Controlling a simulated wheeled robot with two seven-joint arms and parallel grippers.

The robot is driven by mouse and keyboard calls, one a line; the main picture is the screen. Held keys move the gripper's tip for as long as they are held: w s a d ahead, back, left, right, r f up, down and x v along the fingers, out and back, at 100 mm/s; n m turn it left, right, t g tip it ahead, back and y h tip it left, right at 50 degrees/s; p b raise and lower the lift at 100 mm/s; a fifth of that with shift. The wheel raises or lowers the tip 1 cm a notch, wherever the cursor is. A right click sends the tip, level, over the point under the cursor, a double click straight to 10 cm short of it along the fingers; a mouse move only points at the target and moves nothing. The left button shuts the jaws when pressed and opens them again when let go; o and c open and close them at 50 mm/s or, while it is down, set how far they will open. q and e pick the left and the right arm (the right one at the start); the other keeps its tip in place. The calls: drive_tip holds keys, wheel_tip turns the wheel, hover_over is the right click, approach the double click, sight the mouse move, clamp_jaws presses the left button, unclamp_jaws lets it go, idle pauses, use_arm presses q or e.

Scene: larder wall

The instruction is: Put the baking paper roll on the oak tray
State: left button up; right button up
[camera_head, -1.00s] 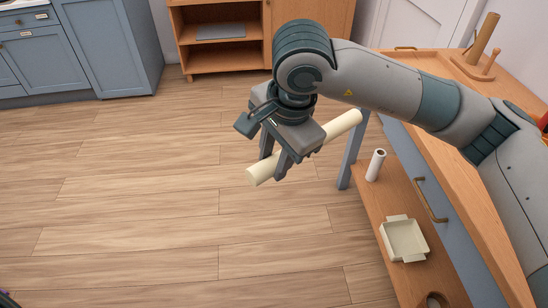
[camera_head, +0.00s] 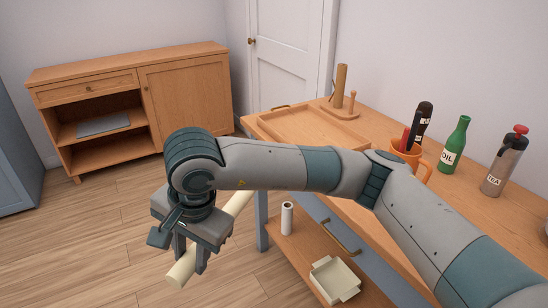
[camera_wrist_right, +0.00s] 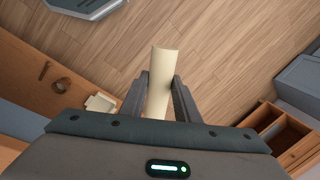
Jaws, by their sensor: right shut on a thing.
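The baking paper roll (camera_head: 182,271) is a long cream cylinder. My right gripper (camera_head: 190,258) is shut around it and holds it in the air, left of the wooden table. The roll lies aslant, its far end showing behind the gripper. In the right wrist view the roll (camera_wrist_right: 160,75) sits between the two fingers (camera_wrist_right: 160,98), pointing away over the floor. The oak tray (camera_head: 300,130) is a shallow wooden tray on the far left part of the table top, beyond my right arm, which covers part of its near side. My left gripper is not in view.
A wooden paper holder (camera_head: 341,90) stands behind the tray. An orange mug (camera_head: 407,158), a green oil bottle (camera_head: 454,145) and a tea flask (camera_head: 503,165) stand further right. The lower shelf holds a white roll (camera_head: 287,218) and a cream dish (camera_head: 335,280). A sideboard (camera_head: 185,100) stands behind.

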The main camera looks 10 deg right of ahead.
drive_tip(key=s+d+f+n, duration=0.3)
drive_tip(key=d+f, duration=0.8)
drive_tip(key=d, duration=0.2)
drive_tip(key=s+d+f+n+g, duration=0.1)
drive_tip(key=s+d+f+n, duration=0.2)
drive_tip(key=d+f, duration=0.8)
drive_tip(key=d+n, duration=0.1)
drive_tip(key=d, duration=0.2)
drive_tip(key=shift+s+g+y, duration=0.15)
drive_tip(key=shift+g+y, duration=0.15)
